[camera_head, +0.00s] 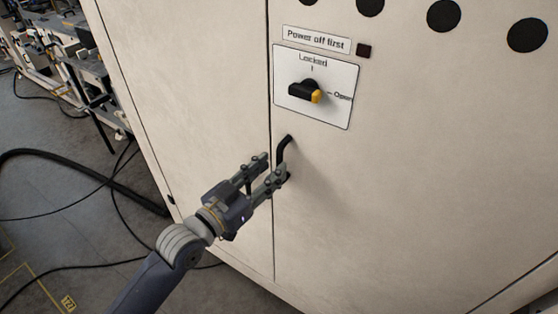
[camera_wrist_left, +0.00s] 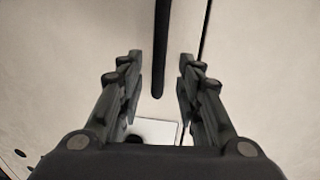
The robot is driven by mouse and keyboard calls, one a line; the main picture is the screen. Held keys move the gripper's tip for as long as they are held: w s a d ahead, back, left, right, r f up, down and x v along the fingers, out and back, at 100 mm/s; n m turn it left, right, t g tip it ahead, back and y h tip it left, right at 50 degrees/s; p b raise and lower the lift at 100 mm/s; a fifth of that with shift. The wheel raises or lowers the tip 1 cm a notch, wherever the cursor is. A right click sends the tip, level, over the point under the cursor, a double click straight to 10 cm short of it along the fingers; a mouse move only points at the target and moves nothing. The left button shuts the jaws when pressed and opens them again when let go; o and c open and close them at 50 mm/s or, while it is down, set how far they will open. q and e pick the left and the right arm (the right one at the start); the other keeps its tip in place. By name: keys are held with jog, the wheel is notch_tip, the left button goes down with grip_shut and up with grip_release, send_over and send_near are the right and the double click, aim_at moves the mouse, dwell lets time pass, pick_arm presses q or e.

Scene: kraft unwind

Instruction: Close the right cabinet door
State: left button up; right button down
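The right cabinet door (camera_head: 420,190) is a large cream panel whose left edge meets the left door (camera_head: 190,100) at a thin dark seam; the two look about flush. A black bar handle (camera_head: 284,149) stands on the right door near this seam. My left gripper (camera_head: 274,166) is at the lower part of the handle, with its two fingers apart. In the left wrist view, the handle (camera_wrist_left: 161,40) lies between the open fingers (camera_wrist_left: 161,65), with a gap on both sides. My right gripper is out of view.
A rotary switch (camera_head: 306,91) sits above the handle on a white plate, its yellow tip toward "Open". A "Power off first" label (camera_head: 316,39) is above it. Black cables (camera_head: 80,160) and machinery (camera_head: 65,50) are on the left. Grey floor (camera_head: 60,235) lies beside the cabinet.

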pick_arm(q)
jog(key=v, duration=0.7)
jog(key=shift+a, duration=0.1)
jog(key=w+a+f+n+g+y+b, duration=0.15)
jog(key=a+f, duration=0.25)
jog(key=f, duration=0.6)
jog(key=w+a+f+n+y, duration=0.1)
jog(key=w+a+f+y, duration=0.15)
jog(key=f, duration=0.75)
jog(key=s+a+f+n+g+y, duration=0.15)
jog(key=s+a+f, duration=0.25)
jog(key=f, duration=0.8)
jog(key=s+a+f+g+y, duration=0.25)
jog(key=s+a+f, duration=0.2)
jog(key=f, duration=0.75)
jog(key=s+a+f+g+y+b, duration=0.1)
jog(key=s+f+g+y+b, duration=0.15)
jog(key=s+f, duration=1.1)
jog(key=s+f+g, duration=0.2)
jog(key=s+f, duration=0.2)
jog(key=s, duration=0.7)
jog(key=s+d+f+g, duration=0.1)
jog(key=s+f+g, duration=0.2)
jog(key=s, duration=0.8)
notch_tip(320, 180, down, 2)
jog(key=shift+d+f+n+g, duration=0.15)
jog(key=shift+f+n+g, duration=0.15)
jog(key=shift+n, duration=0.1)
